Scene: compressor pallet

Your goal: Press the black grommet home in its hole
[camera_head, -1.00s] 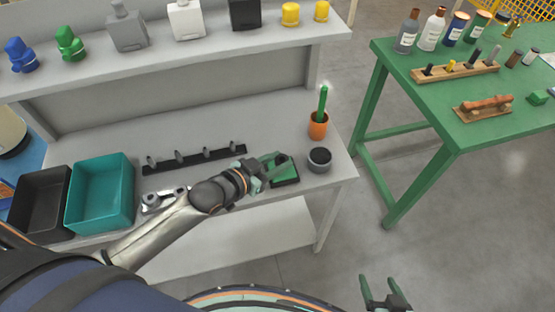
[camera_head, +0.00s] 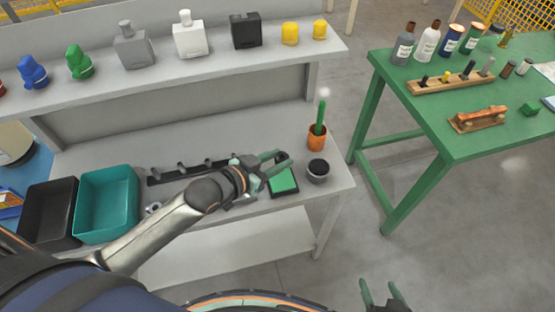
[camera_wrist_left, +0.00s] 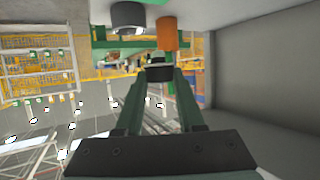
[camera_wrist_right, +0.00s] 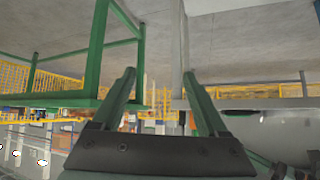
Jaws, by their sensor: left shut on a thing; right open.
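My left gripper (camera_head: 275,157) is over the grey bench, just behind a green pad in a black frame (camera_head: 284,181). It is shut on a small dark round piece, seen between the fingertips in the left wrist view (camera_wrist_left: 158,70); this looks like the black grommet, with a paler band below it. Its underside is hidden. I cannot make out the grommet's hole in any view. My right gripper (camera_head: 384,296) is open and empty, low in front of the bench; it also shows in the right wrist view (camera_wrist_right: 160,80).
A grey cup with a dark top (camera_head: 318,172) and an orange cup holding a green stick (camera_head: 317,138) stand right of the pad. A black rail with pegs (camera_head: 160,176) lies left. Black (camera_head: 45,212) and teal (camera_head: 107,203) bins stand further left. A green table (camera_head: 470,146) is right.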

